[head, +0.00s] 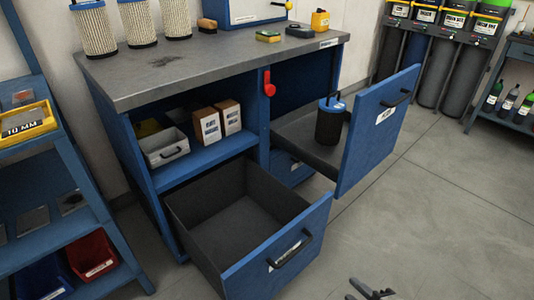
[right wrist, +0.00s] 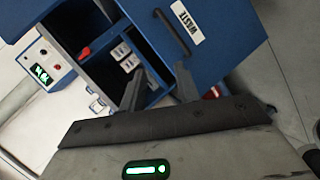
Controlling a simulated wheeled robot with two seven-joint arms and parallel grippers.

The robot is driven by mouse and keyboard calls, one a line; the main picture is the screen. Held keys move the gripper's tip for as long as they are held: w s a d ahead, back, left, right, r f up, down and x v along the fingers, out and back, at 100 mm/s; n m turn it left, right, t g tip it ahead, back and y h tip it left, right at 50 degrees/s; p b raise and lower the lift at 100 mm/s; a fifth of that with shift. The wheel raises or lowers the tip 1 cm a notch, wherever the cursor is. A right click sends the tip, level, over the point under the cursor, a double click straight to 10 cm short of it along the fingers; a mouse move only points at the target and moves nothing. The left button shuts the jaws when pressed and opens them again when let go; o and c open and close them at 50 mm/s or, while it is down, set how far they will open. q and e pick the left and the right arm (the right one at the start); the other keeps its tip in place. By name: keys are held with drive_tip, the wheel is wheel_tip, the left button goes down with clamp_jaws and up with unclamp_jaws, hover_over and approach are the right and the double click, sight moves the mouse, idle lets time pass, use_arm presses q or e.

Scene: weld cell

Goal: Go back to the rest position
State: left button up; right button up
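My right gripper (head: 370,290) shows at the bottom edge of the head view, over the floor in front of the workbench. In the right wrist view its two fingers stand apart with nothing between them (right wrist: 160,85), so it is open and empty. It appears clear of the blue drawers. My left gripper is in neither view.
A blue workbench (head: 215,60) has an empty lower-left drawer (head: 270,250) pulled out. Its right drawer (head: 375,130), also open, holds a dark canister (head: 330,120). A blue shelf rack (head: 50,190) stands at left. Floor (head: 440,220) at right is clear.

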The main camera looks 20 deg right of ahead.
drive_tip(key=s+a+r+m+g, duration=0.5)
drive_tip(key=a+r+m+g, duration=0.45)
drive_tip(key=m, duration=0.35)
use_arm(q)
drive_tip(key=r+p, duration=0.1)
drive_tip(key=p, duration=0.2)
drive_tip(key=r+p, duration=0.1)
drive_tip(key=p, duration=0.2)
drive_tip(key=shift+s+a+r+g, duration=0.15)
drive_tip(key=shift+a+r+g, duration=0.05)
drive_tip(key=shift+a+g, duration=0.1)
use_arm(e)
drive_tip(key=w+a+r+t+y, duration=0.2)
drive_tip(key=w+a+t, duration=0.4)
drive_tip(key=t, duration=0.1)
drive_tip(key=shift+a+r+y, duration=0.3)
drive_tip(key=shift+a, duration=0.1)
